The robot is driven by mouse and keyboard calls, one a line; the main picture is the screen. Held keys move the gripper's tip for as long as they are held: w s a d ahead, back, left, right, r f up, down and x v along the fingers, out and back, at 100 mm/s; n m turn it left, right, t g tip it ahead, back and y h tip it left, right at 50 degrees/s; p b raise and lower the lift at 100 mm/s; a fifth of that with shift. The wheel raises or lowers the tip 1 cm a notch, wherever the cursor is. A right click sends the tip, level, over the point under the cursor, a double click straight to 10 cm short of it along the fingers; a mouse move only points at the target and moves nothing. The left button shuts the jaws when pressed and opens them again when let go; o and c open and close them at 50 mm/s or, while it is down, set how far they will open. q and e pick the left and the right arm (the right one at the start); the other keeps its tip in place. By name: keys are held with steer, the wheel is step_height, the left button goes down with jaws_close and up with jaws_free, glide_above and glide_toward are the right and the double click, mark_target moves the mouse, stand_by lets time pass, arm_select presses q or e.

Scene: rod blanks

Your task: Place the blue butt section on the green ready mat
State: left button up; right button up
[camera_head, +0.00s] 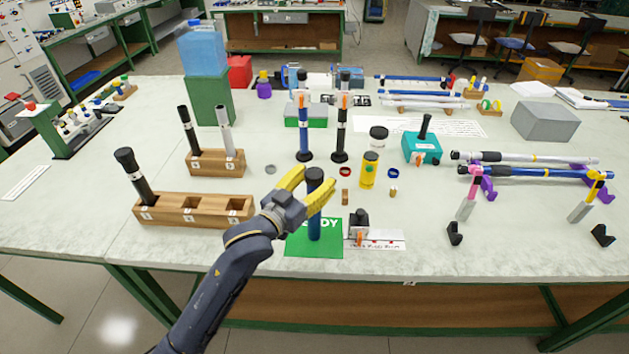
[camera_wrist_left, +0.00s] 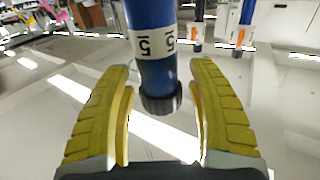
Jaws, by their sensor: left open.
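The blue butt section (camera_head: 314,222) with a black top is upright at the green ready mat (camera_head: 298,248); its lower end appears to stand on the mat. My left gripper (camera_head: 312,182) is open, with its yellow fingers on either side of the section near its black top. In the left wrist view the blue section (camera_wrist_left: 153,75), with a white label reading 5 and a dark end, shows between the spread fingers, with gaps on both sides. My right gripper is not in view.
A wooden block (camera_head: 180,219) and a smaller one (camera_head: 203,170) hold rods at left. A small card with a dark holder (camera_head: 360,228) stands right beside the mat. A yellow bottle (camera_head: 369,170) and other upright rods stand behind. The table's front edge is close.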

arm_select(q)
steer(key=v, duration=1.2)
steer(key=s+a+f+g+y, duration=0.1)
steer(key=s+a+f+y, duration=0.25)
steer(key=a+f, duration=0.3)
steer(key=s+a+f+g+y, duration=0.1)
steer(key=s+a+f+y, duration=0.2)
steer(key=a+f+y, duration=0.35)
steer(key=s+a+f+g+y, duration=0.55)
steer(key=s+a+f, duration=0.5)
steer(key=s, duration=0.45)
steer(key=s+d+f+g+h, duration=0.1)
steer(key=d+f+h, duration=0.1)
steer(key=f, duration=1.3)
steer(key=s+d+f+g+h, duration=0.2)
steer(key=d+f, duration=0.1)
steer(key=f, duration=1.3)
steer(key=s+f+n+g+h, duration=0.1)
steer(key=s+f+n+g, duration=0.2)
steer(key=s+f, duration=1.7)
steer(key=shift+s, duration=0.35)
